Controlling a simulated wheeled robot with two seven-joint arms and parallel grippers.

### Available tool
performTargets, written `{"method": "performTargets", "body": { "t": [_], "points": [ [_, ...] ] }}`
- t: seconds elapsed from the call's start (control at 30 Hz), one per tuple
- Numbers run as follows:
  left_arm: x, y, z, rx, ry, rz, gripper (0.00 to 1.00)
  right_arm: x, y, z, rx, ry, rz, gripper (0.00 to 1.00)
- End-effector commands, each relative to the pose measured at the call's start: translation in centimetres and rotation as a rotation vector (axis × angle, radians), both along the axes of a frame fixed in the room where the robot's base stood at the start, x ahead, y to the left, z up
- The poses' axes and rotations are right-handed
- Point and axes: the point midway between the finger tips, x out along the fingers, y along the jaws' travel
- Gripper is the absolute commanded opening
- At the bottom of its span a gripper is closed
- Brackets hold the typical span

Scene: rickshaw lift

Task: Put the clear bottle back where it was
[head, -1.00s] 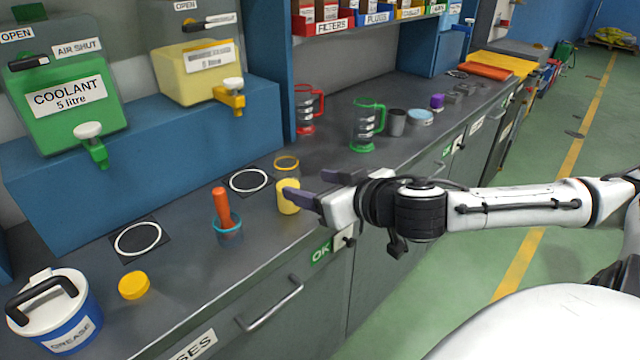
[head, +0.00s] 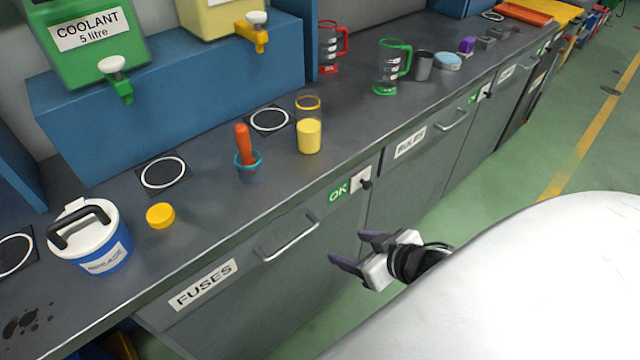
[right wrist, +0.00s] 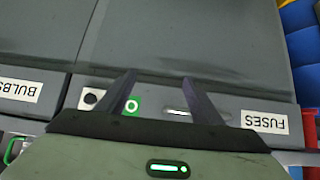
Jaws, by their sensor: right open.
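The clear bottle (head: 308,133) stands upright on the grey bench, with yellow content in its lower half and a yellow rim. It stands to the right of a white ring mark (head: 270,120) on a dark square, not on it. My right gripper (head: 346,247) is open and empty, in front of the drawer fronts, below and apart from the bottle. Its spread fingers (right wrist: 158,88) also show in the right wrist view, with only cabinet fronts beyond them. My left gripper is not in view.
A teal cup with an orange-handled tool (head: 246,155) stands left of the bottle. A second ring mark (head: 163,173), a yellow lid (head: 160,215) and a grease tub (head: 98,240) lie further left. Green (head: 390,68) and red (head: 328,48) jugs stand behind right.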

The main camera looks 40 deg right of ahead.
Motion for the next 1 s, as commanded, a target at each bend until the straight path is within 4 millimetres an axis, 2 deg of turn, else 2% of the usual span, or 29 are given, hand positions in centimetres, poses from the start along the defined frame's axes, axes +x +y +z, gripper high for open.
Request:
{"method": "performTargets", "body": {
  "t": [0.03, 0.13, 0.2, 0.3, 0.37, 0.5, 1.0],
  "points": [
    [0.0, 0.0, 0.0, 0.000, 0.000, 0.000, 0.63, -1.8, 2.5, -2.8, 0.030, 0.033, 0.014, 0.60],
    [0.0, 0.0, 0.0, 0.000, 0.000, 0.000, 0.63, -4.5, 7.0, -6.4, 0.051, 0.066, 0.068, 0.60],
    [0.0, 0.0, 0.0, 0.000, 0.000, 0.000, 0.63, -5.8, 10.0, -7.9, 0.065, 0.077, 0.099, 0.60],
    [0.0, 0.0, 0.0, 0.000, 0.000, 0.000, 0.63, -7.0, 13.1, -9.1, 0.078, 0.082, 0.133, 0.60],
    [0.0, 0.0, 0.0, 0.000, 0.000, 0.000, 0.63, -7.4, 14.2, -9.5, 0.080, 0.084, 0.146, 0.60],
    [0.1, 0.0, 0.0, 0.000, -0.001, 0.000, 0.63, -7.6, 15.1, -9.7, 0.080, 0.081, 0.159, 0.60],
    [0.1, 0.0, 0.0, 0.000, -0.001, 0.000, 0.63, -7.6, 15.0, -9.7, 0.078, 0.082, 0.159, 0.60]
  ]
}}
